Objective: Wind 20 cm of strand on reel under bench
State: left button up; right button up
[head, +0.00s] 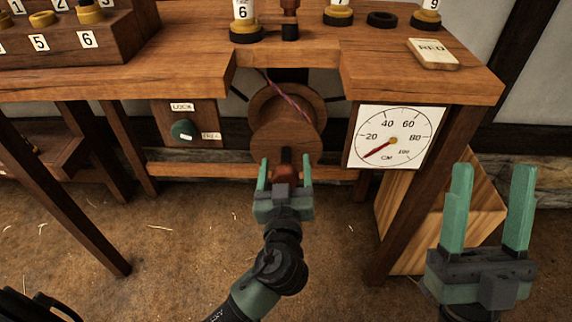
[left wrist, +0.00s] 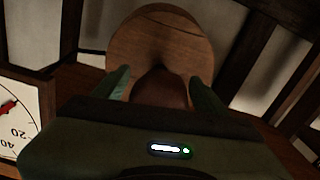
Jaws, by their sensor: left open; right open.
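The wooden reel (head: 272,135) hangs under the bench (head: 190,62), in line with a notch in its front edge. A reddish-purple strand (head: 287,97) runs down from the bench onto the reel. A brown crank knob (head: 286,172) stands out at the reel's front. My left gripper (head: 285,172) is open, with its fingers on either side of the knob; I cannot tell whether they touch it. In the left wrist view the reel (left wrist: 160,45) is straight ahead. My right gripper (head: 488,210) is open and empty at the lower right. The CM dial (head: 393,138) has its red needle below 20.
Left of the reel is a green knob (head: 183,130) with a LOCK label above it. A wooden crate (head: 440,215) stands below the dial, behind my right gripper. The floor in front is mostly clear.

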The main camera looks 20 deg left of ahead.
pick_arm(q)
jog(key=shift+w+a, duration=0.15)
jog(key=shift+w, duration=0.2)
jog(key=c, duration=1.4)
jog(key=shift+o, duration=0.2)
